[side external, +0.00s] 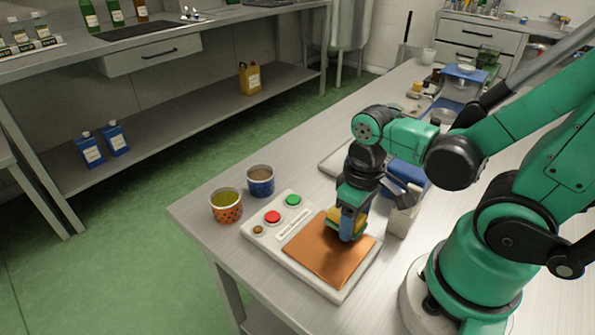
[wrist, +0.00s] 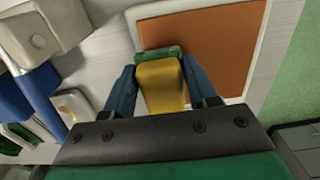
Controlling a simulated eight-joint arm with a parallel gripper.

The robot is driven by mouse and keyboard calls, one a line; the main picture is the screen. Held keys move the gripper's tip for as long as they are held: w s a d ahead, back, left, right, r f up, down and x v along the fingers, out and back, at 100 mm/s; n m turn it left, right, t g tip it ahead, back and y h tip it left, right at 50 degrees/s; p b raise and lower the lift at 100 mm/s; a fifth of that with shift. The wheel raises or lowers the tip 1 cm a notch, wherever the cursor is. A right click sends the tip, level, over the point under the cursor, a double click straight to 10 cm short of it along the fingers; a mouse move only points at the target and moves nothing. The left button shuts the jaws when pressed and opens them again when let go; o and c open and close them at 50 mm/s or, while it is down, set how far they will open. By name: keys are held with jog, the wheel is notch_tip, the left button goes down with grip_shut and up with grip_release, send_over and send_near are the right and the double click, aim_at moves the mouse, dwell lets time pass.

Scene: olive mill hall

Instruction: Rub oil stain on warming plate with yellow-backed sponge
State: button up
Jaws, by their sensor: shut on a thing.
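The warming plate is a white unit with a copper-coloured square top (side external: 325,258), red and green buttons and a small dial. Its orange-brown surface also fills the upper right of the wrist view (wrist: 225,45). My gripper (side external: 346,228) is over the far right part of the copper square, pointing down. It is shut on the yellow-backed sponge (wrist: 160,85), which shows a yellow back and a green edge in the wrist view. The sponge is at the plate surface; whether it touches is hard to tell. No oil stain is visible; the gripper and sponge hide part of the plate.
An orange patterned cup with green contents (side external: 227,212) and a blue cup (side external: 260,186) stand left of the plate. A whitish block-like holder (side external: 402,220) and a blue object (side external: 408,174) stand close to the right of my gripper. The table's front-left edge is near the plate.

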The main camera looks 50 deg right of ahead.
jog(key=shift+s+r, duration=0.2)
jog(key=shift+r, duration=3.3)
